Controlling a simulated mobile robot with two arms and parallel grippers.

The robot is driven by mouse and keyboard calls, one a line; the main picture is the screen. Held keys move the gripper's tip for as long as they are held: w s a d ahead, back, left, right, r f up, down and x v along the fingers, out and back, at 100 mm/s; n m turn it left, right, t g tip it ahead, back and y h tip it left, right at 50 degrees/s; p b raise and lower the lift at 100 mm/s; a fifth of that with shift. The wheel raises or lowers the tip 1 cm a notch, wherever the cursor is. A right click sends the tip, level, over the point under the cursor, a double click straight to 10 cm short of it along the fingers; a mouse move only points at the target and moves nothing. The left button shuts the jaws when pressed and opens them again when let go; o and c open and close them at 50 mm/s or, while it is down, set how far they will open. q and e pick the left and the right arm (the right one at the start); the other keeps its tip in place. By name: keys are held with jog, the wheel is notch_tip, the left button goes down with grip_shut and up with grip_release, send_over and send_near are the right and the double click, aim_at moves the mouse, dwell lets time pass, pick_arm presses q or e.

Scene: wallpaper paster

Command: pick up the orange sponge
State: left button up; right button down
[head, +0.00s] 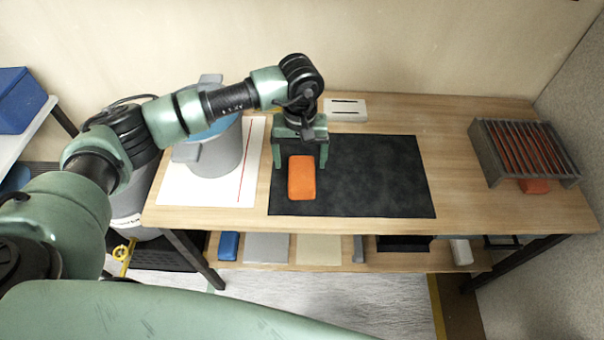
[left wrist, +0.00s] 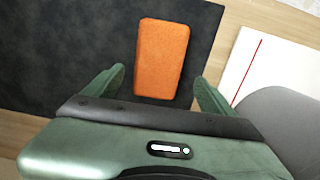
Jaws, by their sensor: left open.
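The orange sponge (head: 302,179) is a block lying on the left part of a black mat (head: 380,175) on the wooden table. My right gripper is not in view.
A grey pot (head: 215,155) stands on a white sheet (head: 180,190) with a red line, left of the mat. A slatted grey rack (head: 522,155) is at the right, with an orange piece under it. A white plate (head: 346,110) lies behind the mat. A lower shelf (head: 400,257) holds several items.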

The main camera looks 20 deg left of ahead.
aim_at(302, 168)
pick_arm(q)
jog(key=f, duration=0.3)
jog(key=f+p, duration=0.1)
jog(key=shift+s+d+f, duration=0.1)
jog(key=shift+d+f, duration=0.1)
jog(key=shift+d, duration=0.05)
jog(key=c, duration=1.4)
jog(key=shift+c, duration=0.2)
jog(key=shift+r, duration=0.1)
notch_tip(302, 168, up, 20)
jog(key=b, duration=0.3)
